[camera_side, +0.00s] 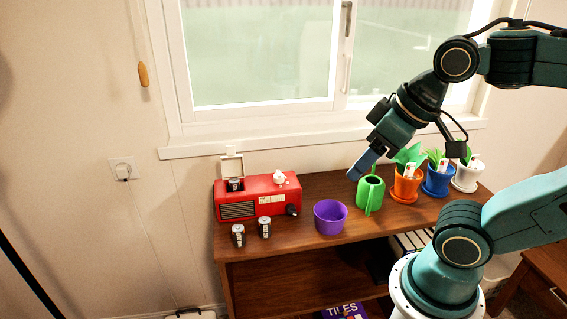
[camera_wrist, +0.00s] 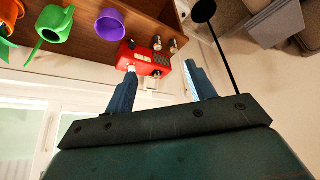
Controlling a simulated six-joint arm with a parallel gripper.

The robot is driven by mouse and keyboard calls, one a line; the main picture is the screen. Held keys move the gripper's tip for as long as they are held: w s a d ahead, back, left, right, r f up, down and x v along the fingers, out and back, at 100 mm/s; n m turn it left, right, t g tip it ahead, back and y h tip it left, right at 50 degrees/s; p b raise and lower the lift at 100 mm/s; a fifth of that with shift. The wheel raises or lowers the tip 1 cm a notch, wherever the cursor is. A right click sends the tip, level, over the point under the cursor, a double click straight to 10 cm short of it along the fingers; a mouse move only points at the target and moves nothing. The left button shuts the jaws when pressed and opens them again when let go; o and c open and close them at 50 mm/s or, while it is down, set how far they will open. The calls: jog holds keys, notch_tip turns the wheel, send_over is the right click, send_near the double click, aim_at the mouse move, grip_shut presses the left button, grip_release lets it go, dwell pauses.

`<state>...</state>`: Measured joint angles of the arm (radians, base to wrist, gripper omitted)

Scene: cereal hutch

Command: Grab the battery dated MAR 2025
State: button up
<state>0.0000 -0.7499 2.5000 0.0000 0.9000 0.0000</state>
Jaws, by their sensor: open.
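Two dark and silver batteries stand upright on the hutch top's left front: a left battery (camera_side: 238,235) and a right battery (camera_side: 264,228). The wrist view also shows two batteries, one nearer the radio (camera_wrist: 157,42) and one nearer the hutch's end (camera_wrist: 173,46). Their date labels are too small to read. The red radio (camera_side: 246,206) behind them has its small lid (camera_side: 232,166) raised, with something dark in the opening.
A purple pot (camera_side: 330,217) stands right of the batteries. The green watering can (camera_side: 370,194) and several potted plants, including one in an orange pot (camera_side: 407,186), fill the right side. A white figurine (camera_side: 279,178) sits on the radio. The window wall is close behind.

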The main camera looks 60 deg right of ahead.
jog(key=w+d+r+m+g, duration=0.15)
jog(key=w+m, duration=0.35)
jog(key=w, duration=0.5)
jog(key=w+d+r+m+g, duration=0.1)
jog(key=w+r+m, duration=0.25)
jog(key=w, duration=0.65)
jog(key=w+d+f+m+g, duration=0.1)
jog(key=w+f+m, duration=0.3)
jog(key=w, duration=0.5)
jog(key=w+d+f+m+g, duration=0.2)
jog(key=w+f+m, duration=0.3)
jog(key=w+f, duration=0.3)
jog(key=shift+w+d+f, duration=0.4)
jog(key=shift+w+d, duration=0.05)
jog(key=shift+w, duration=0.2)
jog(key=shift+m, duration=0.25)
send_over(234, 180)
jog(key=shift+w+f, duration=0.1)
jog(key=shift+f, duration=4.15)
